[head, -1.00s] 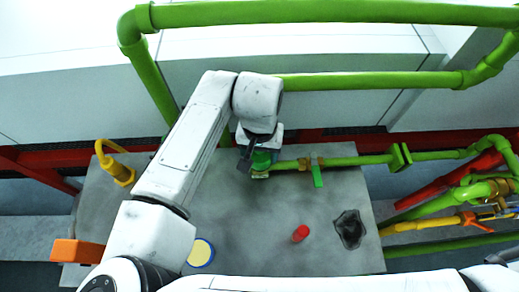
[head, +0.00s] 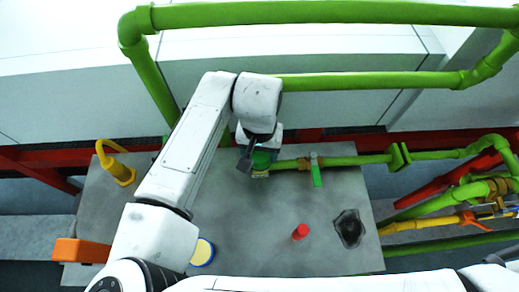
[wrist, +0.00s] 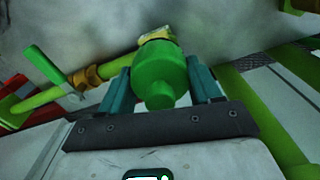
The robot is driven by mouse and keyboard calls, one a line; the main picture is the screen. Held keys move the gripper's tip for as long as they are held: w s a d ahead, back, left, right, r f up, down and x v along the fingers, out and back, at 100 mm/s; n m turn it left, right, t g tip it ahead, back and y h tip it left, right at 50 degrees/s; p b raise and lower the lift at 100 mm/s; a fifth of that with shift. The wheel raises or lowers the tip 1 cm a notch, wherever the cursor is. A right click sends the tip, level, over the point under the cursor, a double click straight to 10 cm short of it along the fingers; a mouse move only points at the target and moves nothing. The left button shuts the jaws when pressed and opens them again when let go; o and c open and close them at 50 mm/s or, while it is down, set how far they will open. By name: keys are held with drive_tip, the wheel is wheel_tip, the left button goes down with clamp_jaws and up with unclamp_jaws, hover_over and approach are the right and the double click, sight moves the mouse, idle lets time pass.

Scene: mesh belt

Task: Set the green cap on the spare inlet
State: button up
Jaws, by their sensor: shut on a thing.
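My gripper (head: 260,159) is shut on the green cap (wrist: 160,72), with one finger on each side of it in the wrist view. The cap also shows in the head view (head: 262,160), partly covered by my gripper. The cap is at the left end of the green pipe with the green lever, which I take for the spare inlet (head: 285,165). A pale yellowish rim (wrist: 157,35) shows at the cap's far side. I cannot tell whether the cap is fully seated.
A green lever (head: 316,176) sticks out from the pipe close to my gripper. A yellow bent pipe (head: 118,168) stands at left.

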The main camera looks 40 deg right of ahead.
drive_tip(key=shift+f+b, duration=0.4)
drive_tip(key=shift+f, duration=0.3)
drive_tip(key=o, duration=0.8)
wheel_tip(320, 180, up, 3)
drive_tip(key=p, duration=0.2)
drive_tip(key=shift+p, duration=0.35)
drive_tip(key=shift+r, duration=4.05)
